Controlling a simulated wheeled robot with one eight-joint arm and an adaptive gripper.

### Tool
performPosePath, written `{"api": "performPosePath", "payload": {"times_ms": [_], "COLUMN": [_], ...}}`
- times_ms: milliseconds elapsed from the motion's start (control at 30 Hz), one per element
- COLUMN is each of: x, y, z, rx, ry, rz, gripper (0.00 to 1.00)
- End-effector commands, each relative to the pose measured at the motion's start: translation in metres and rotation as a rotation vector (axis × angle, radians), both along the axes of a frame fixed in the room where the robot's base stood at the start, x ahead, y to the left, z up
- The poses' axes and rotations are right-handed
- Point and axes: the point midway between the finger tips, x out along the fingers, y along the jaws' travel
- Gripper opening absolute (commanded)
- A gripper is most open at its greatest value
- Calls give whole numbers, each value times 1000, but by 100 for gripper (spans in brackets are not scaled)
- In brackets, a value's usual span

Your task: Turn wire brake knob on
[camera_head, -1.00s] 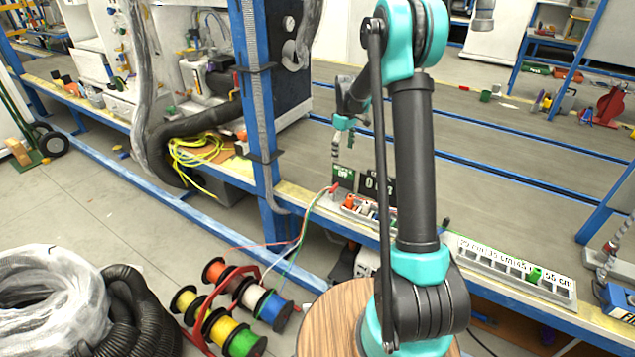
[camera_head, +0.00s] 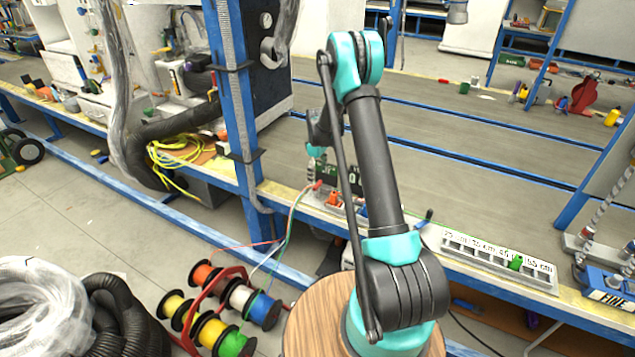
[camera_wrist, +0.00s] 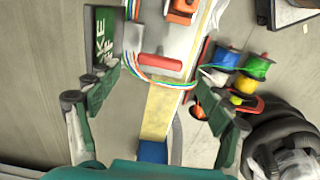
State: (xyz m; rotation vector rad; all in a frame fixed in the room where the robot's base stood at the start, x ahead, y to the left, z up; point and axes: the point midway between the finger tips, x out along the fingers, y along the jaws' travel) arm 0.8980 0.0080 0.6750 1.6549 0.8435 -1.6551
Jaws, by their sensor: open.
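A red bar-shaped knob (camera_wrist: 160,62) sits on the light-coloured bench device in the wrist view, with several coloured wires curving just below it. I take it for the wire brake knob. A dark green sign (camera_wrist: 104,36) ending in "KE" stands left of it. My gripper (camera_wrist: 156,82) is open and empty, its green fingers on either side of the red knob in the picture and apart from it. In the head view my gripper (camera_head: 317,160) hangs over the bench edge just above the red knob (camera_head: 318,185); its fingertips are too small to see clearly there.
An orange part (camera_wrist: 183,12) sits beyond the knob on the device. Several wire spools (camera_head: 222,305) stand on the floor below the bench. A labelled grey rack (camera_head: 500,262) lies to the right along the edge. The conveyor (camera_head: 440,170) behind is mostly clear.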

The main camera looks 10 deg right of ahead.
Motion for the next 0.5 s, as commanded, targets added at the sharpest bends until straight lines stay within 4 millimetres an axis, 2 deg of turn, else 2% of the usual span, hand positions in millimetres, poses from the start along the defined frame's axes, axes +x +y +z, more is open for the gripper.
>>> {"api": "performPosePath", "payload": {"times_ms": [33, 200, 500], "x": [0, 0, 0], "y": [0, 0, 0], "z": [-10, -32, -44], "rx": [0, 0, 0], "ry": [0, 0, 0], "rz": [0, 0, 0], "gripper": [79, 79, 79]}}
